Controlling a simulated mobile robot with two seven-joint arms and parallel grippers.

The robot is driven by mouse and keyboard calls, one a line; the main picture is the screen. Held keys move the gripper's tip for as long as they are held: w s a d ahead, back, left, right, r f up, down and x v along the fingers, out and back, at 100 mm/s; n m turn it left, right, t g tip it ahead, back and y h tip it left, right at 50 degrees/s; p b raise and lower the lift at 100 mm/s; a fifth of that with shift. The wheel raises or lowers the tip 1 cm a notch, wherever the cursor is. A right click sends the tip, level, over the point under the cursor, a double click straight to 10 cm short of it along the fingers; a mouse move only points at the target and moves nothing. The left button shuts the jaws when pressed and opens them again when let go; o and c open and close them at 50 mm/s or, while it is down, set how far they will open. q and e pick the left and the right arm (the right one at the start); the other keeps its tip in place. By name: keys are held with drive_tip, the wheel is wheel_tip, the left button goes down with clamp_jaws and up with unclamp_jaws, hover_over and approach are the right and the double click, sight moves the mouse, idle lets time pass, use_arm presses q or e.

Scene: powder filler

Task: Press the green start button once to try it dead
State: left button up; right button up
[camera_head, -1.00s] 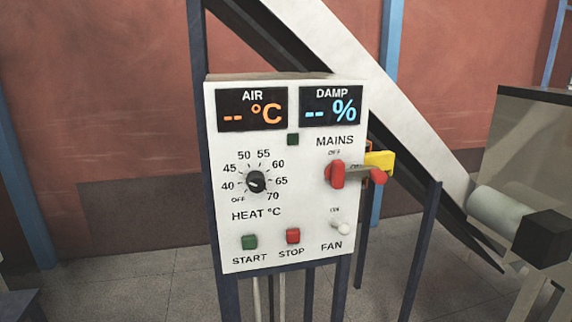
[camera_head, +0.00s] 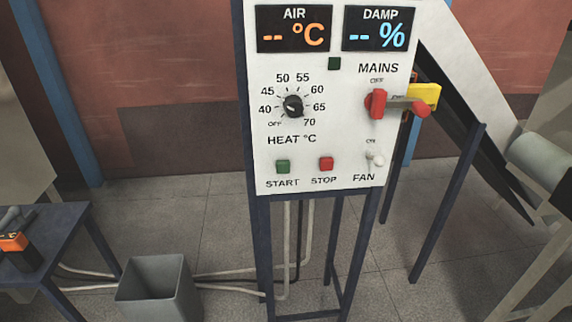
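The green start button (camera_head: 283,167) is at the lower left of the white control panel (camera_head: 340,140), above the word START. The red stop button (camera_head: 326,163) is to its right. The red mains handle (camera_head: 377,104) stands upright on the panel's right side, with a yellow piece (camera_head: 424,94) and a red part beside it. The air display (camera_head: 293,29) and damp display (camera_head: 378,29) show only dashes. Neither of my grippers is in view.
The panel stands on dark blue legs. A grey bin (camera_head: 157,292) is on the floor at lower left, beside a dark blue table (camera_head: 62,240) holding an orange and black tool (camera_head: 20,249). Pale cables (camera_head: 230,274) run over the floor. A white chute (camera_head: 470,75) slopes behind the panel.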

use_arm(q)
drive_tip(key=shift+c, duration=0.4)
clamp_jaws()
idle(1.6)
